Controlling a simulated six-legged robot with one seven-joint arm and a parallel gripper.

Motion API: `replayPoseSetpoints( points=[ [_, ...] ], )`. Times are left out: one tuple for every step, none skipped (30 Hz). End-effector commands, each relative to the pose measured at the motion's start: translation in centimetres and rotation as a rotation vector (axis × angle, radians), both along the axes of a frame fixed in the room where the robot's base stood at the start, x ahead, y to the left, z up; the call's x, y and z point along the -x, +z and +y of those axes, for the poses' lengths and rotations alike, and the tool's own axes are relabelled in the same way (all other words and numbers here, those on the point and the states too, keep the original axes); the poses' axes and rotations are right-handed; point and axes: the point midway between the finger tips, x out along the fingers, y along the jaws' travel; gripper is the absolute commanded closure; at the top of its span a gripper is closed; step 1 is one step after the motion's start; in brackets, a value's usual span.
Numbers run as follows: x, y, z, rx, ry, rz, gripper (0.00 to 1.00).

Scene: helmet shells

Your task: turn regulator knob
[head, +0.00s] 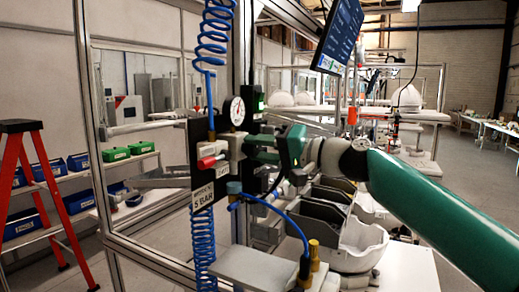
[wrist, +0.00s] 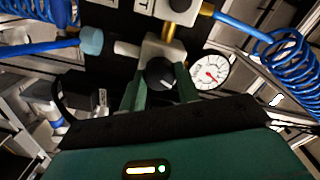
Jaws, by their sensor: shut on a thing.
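The regulator is mounted on a black panel on a metal frame post, with a white pressure gauge (head: 237,111) above it and a "5 BAR" label (head: 202,196) below. In the wrist view the black regulator knob (wrist: 160,74) sits between the two green fingers of my gripper (wrist: 161,88), which is shut on it. The gauge (wrist: 210,71) shows right of the fingers, its needle readable only roughly. In the head view my gripper (head: 246,146) reaches the regulator from the right, and the knob is hidden behind it.
Coiled blue hoses (head: 213,35) hang above and below the panel, and another blue hose (head: 285,212) loops under my arm. Grey bins (head: 320,208) and a white helmet shell (head: 362,243) stand below my arm. A red stepladder (head: 50,195) stands at the left.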

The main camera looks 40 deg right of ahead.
Motion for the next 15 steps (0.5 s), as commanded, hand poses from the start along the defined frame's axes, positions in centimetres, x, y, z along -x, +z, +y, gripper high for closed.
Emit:
replayPoseSetpoints(
  points=[
    [0.01, -0.08, -0.04, -0.021, -0.001, 0.010, 0.91],
    [0.00, -0.08, -0.03, -0.035, -0.001, 0.014, 0.91],
    [-0.01, -0.08, -0.02, -0.051, -0.001, 0.020, 0.91],
    [-0.01, -0.08, -0.02, -0.062, -0.001, 0.024, 0.91],
    [-0.01, -0.08, -0.02, -0.070, -0.001, 0.027, 0.91],
    [0.00, -0.08, -0.02, -0.082, -0.001, 0.031, 0.91],
    [0.00, -0.07, -0.02, -0.090, 0.000, 0.033, 0.91],
    [0.00, -0.07, -0.02, -0.096, 0.000, 0.035, 0.91],
    [0.01, -0.06, -0.03, -0.102, 0.000, 0.037, 0.91],
    [0.01, -0.06, -0.03, -0.106, 0.000, 0.039, 0.91],
    [0.02, -0.06, -0.02, -0.109, 0.000, 0.040, 0.91],
    [0.02, -0.06, -0.02, -0.112, 0.000, 0.041, 0.91],
    [0.01, -0.07, -0.02, -0.114, 0.000, 0.042, 0.91],
    [0.02, -0.06, -0.02, -0.114, 0.000, 0.042, 0.91],
    [0.01, -0.07, -0.02, -0.115, 0.000, 0.043, 0.91]
  ],
)
